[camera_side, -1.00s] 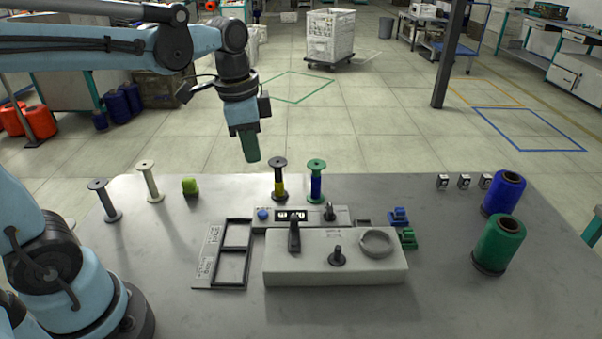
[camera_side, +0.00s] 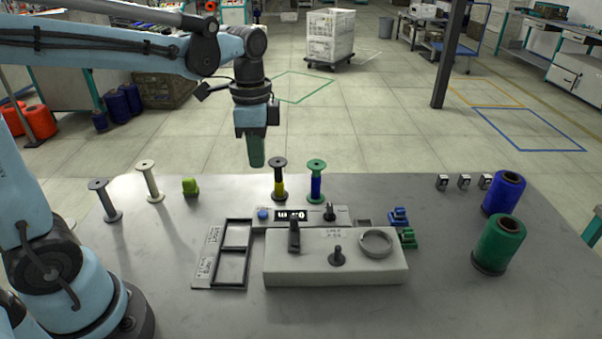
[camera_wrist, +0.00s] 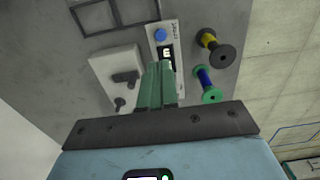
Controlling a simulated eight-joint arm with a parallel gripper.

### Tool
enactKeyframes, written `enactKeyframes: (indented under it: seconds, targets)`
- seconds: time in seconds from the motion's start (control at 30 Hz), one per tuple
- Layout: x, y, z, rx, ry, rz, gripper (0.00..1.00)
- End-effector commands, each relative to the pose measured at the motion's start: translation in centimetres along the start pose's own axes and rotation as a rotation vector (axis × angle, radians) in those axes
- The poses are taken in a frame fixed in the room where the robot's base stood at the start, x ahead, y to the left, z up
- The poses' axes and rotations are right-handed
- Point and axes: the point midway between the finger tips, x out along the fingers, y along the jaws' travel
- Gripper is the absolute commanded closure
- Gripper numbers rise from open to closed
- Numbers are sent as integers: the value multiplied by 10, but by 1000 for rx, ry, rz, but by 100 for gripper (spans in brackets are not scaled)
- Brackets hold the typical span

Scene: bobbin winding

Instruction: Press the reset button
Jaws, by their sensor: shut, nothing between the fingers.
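The reset button is a round blue knob (camera_side: 263,214) at the left end of a light panel with a dark display (camera_side: 291,215). In the wrist view the blue button (camera_wrist: 160,35) lies beyond the fingertips, beside the display (camera_wrist: 167,55). My gripper (camera_side: 256,165) points down and hangs in the air above the far edge of the table, clear of the button. Its green fingers (camera_wrist: 158,68) are shut together with nothing between them.
A bobbin with yellow thread (camera_side: 279,178) and one with blue thread (camera_side: 316,181) stand close behind the panel. A white winder block (camera_side: 335,270) sits in front, and a dark frame tray (camera_side: 233,253) lies left. Blue and green spools (camera_side: 499,243) stand at right.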

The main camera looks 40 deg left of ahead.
Motion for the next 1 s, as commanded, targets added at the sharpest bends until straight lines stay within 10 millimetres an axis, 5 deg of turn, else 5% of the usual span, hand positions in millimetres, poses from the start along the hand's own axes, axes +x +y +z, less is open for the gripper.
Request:
enactKeyframes:
  seconds: [0.6, 1.0]
  targets:
    - [89, 0, 0, 0, 1, 0, 100]
    - [118, 0, 0, 0, 3, 0, 100]
